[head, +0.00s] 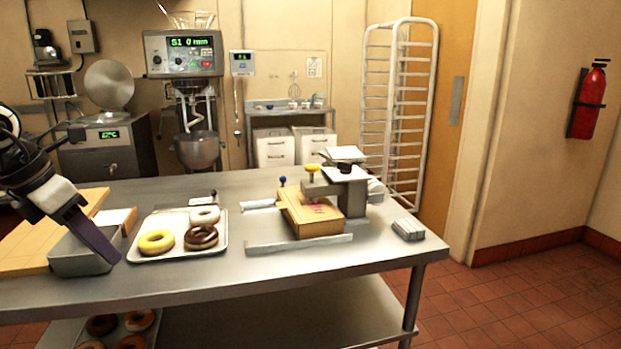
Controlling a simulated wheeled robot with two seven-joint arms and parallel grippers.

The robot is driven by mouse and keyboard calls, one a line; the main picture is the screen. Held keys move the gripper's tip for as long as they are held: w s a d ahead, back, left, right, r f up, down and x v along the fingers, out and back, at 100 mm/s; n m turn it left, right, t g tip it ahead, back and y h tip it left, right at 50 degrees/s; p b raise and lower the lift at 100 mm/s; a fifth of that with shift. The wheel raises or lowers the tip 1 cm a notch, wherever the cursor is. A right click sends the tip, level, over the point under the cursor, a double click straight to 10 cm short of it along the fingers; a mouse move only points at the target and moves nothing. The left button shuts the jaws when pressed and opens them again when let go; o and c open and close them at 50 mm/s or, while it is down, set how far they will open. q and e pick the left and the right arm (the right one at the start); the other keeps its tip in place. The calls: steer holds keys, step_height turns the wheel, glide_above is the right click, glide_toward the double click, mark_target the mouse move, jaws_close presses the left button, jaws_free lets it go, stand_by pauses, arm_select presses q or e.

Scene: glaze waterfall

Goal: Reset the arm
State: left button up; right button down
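My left arm comes in from the left, and its gripper (98,240) points down and to the right. Its dark fingers overlap a grey metal pan (72,264) at the left of the steel table (300,275). The fingers are seen side-on as one dark strip, so I cannot tell whether they are open or shut, or whether they touch the pan. My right arm and gripper are not in view.
A white tray (170,253) holds yellow, chocolate and white donuts. A wooden board (50,235) lies at the left. A metal device with a cardboard box (312,215) stands at centre right, with a grey stack (407,229) beside it. The table's front right is clear.

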arm_select(q)
steer(key=s+d+f+n+t+h, duration=0.1)
steer(key=d+f+n+h, duration=0.3)
steer(key=d, duration=0.7)
steer(key=s+d+f+n+h, duration=0.1)
steer(key=d+f+h, duration=0.35)
steer(key=d, duration=0.75)
steer(key=s+d+f+n+t+h, duration=0.1)
steer(key=s+d+n+h, duration=0.1)
steer(key=d+h, duration=0.7)
steer(key=s+a+f+n+t+y, duration=0.1)
steer(key=a+f+n+t+y, duration=0.3)
steer(key=f+n+y, duration=0.6)
steer(key=s+a+f+n+t+y, duration=0.25)
steer(key=f+n+t, duration=0.4)
steer(key=n, duration=0.75)
steer(key=s+a+f+n+g+y, duration=0.1)
steer(key=s+f+n+g, duration=0.3)
steer(key=s+f, duration=0.5)
steer(key=s+a+f+n+g+y, duration=0.2)
steer(key=s+f+n+g+y, duration=0.1)
steer(key=s+f, duration=0.6)
steer(key=shift+a+f+n+g+y, duration=0.2)
steer(key=shift+f+n+g+y, duration=0.2)
steer(key=shift+f+n+g, duration=0.3)
